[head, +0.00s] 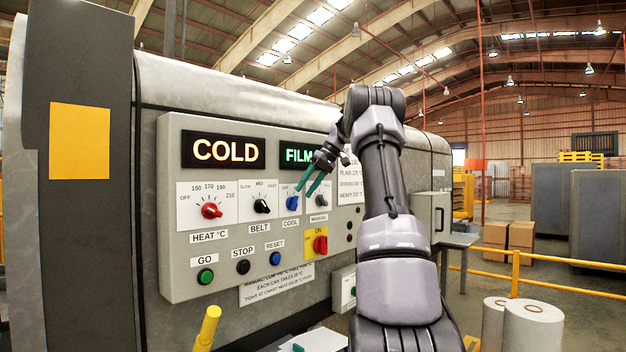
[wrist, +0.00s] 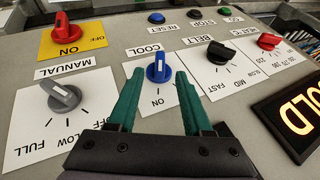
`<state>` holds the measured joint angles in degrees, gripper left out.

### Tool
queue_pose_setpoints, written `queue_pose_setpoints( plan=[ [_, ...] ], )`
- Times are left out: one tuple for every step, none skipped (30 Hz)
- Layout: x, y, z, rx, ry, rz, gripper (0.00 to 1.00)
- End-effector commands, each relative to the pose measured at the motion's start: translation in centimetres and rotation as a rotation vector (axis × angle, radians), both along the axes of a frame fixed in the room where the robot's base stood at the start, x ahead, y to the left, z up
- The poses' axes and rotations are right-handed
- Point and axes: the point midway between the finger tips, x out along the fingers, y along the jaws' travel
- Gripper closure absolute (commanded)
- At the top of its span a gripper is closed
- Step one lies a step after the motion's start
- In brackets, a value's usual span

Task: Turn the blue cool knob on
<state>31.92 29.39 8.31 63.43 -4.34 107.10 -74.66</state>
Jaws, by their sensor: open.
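The blue COOL knob (head: 292,203) sits on a white plate on the machine's control panel. In the wrist view the blue knob (wrist: 159,68) shows a white pointer line running roughly up and down the picture. The word ON stands below it on the plate. My gripper (head: 304,191), with green fingers, is just in front of the panel by this knob. In the wrist view my gripper (wrist: 158,75) is open and empty. Its fingertips appear on either side of the knob, and I cannot tell whether they touch it.
The grey MANUAL knob (wrist: 62,95) and black BELT knob (wrist: 220,52) flank the COOL knob. A red switch (head: 320,244) on a yellow plate, a red HEAT knob (head: 211,210) and push buttons share the panel (head: 180,145). Signs read COLD (head: 223,150) and FILM.

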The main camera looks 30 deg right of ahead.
Motion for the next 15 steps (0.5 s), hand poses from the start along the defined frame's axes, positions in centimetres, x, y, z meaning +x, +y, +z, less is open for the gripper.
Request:
queue_pose_setpoints(
  plan=[
    [-0.2, -0.6, 0.9, -0.001, -0.002, -0.003, 0.50],
    [-0.3, -0.9, 1.4, -0.001, -0.003, -0.002, 0.50],
    [-0.4, -1.3, 1.9, 0.000, -0.003, -0.002, 0.50],
    [-0.6, -1.5, 2.4, 0.000, -0.003, -0.002, 0.50],
    [-0.6, -1.7, 2.7, 0.000, -0.002, -0.001, 0.50],
    [-0.7, -2.0, 3.1, 0.001, -0.002, -0.001, 0.50],
    [-0.8, -2.2, 3.4, -0.001, -0.001, -0.001, 0.50],
    [-0.9, -2.3, 3.6, 0.000, -0.001, 0.000, 0.50],
    [-1.0, -2.5, 3.9, 0.001, -0.002, -0.001, 0.50],
    [-1.0, -2.5, 4.0, 0.001, -0.002, -0.001, 0.50],
    [-1.1, -2.6, 4.1, 0.001, -0.001, 0.000, 0.50],
    [-1.1, -2.6, 4.2, 0.001, 0.000, -0.001, 0.50],
    [-1.1, -2.7, 4.3, 0.001, 0.000, -0.001, 0.50],
    [-1.1, -2.7, 4.3, 0.001, 0.000, -0.001, 0.50],
    [-1.1, -2.7, 4.3, 0.001, -0.001, 0.000, 0.50]
  ],
)
